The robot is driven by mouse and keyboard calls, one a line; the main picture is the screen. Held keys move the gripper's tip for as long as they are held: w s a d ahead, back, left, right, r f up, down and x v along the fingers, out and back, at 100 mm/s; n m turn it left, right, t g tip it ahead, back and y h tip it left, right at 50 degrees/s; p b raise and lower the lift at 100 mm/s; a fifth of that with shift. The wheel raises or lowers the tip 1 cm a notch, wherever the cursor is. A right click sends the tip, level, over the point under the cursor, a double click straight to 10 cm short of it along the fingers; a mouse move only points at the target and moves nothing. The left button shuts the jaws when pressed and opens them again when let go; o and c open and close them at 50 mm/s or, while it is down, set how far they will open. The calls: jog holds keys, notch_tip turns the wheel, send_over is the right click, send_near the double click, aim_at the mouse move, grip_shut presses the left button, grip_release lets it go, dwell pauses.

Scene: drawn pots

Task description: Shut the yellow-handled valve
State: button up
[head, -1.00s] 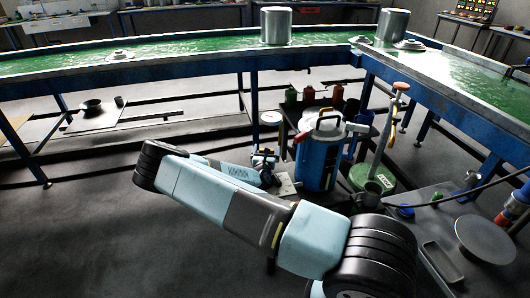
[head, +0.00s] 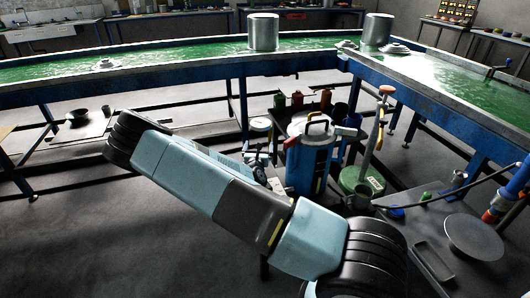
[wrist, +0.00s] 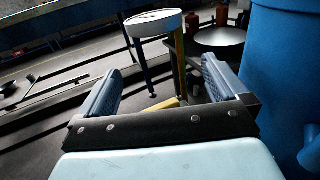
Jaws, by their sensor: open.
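My gripper (wrist: 158,82) is open in the wrist view, its two blue-grey fingers apart with nothing held between them. A short yellow bar (wrist: 165,103) shows low between the fingers, just beyond the palm. I cannot tell whether it is the valve's handle or whether it touches me. In the head view, my arm's end is beside the blue canister (head: 308,165), largely hidden behind my own arm.
The blue canister (wrist: 287,75) rises close on the right of the wrist view. A white-topped round stand (wrist: 153,22) is ahead. A green-based post (head: 362,180) and a low table with a round plate (head: 473,237) stand right. Open floor (head: 110,235) lies left.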

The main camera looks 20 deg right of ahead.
jog(key=s+r, duration=0.4)
jog(key=s, duration=0.5)
jog(key=shift+s+r, duration=0.25)
jog(key=shift+s, duration=0.05)
